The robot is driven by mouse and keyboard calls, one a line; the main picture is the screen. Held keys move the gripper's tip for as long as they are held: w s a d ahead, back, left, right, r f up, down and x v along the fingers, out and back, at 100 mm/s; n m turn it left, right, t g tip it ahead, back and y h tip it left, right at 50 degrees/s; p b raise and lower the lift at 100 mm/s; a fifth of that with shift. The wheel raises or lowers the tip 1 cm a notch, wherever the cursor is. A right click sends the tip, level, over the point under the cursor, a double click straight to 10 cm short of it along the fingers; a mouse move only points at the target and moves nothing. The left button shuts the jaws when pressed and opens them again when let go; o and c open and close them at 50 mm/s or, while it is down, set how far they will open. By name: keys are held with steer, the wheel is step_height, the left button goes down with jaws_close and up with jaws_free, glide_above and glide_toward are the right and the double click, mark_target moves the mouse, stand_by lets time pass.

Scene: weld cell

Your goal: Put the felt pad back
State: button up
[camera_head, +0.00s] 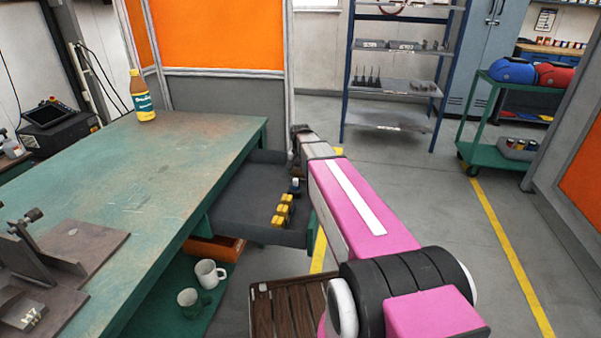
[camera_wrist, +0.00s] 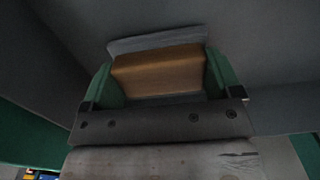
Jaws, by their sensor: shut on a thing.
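My gripper (camera_wrist: 160,66) shows in the wrist view with its two green fingers on either side of a brown block-shaped thing (camera_wrist: 158,78). It is shut on this thing, which I take to be the felt pad. A thin grey strip shows along its far edge; I cannot tell whether it belongs to the pad. In the head view my arm reaches to the right side of an open dark grey drawer (camera_head: 238,208) under the table. The pad is hidden there, and I cannot tell whether it touches the drawer floor.
Several yellow-and-black items (camera_head: 283,210) stand in the drawer's right part; its left part looks bare. The green table (camera_head: 150,180) overhangs the drawer at left, with a bottle (camera_head: 142,100) on it. Two mugs (camera_head: 208,272) stand on a lower shelf. A wooden slatted thing (camera_head: 287,305) lies below.

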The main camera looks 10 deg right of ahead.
steer(key=shift+f, duration=0.15)
steer(key=o, duration=0.8)
step_height(320, 180, up, 12)
steer(key=shift+r, duration=0.1)
stand_by(0.4)
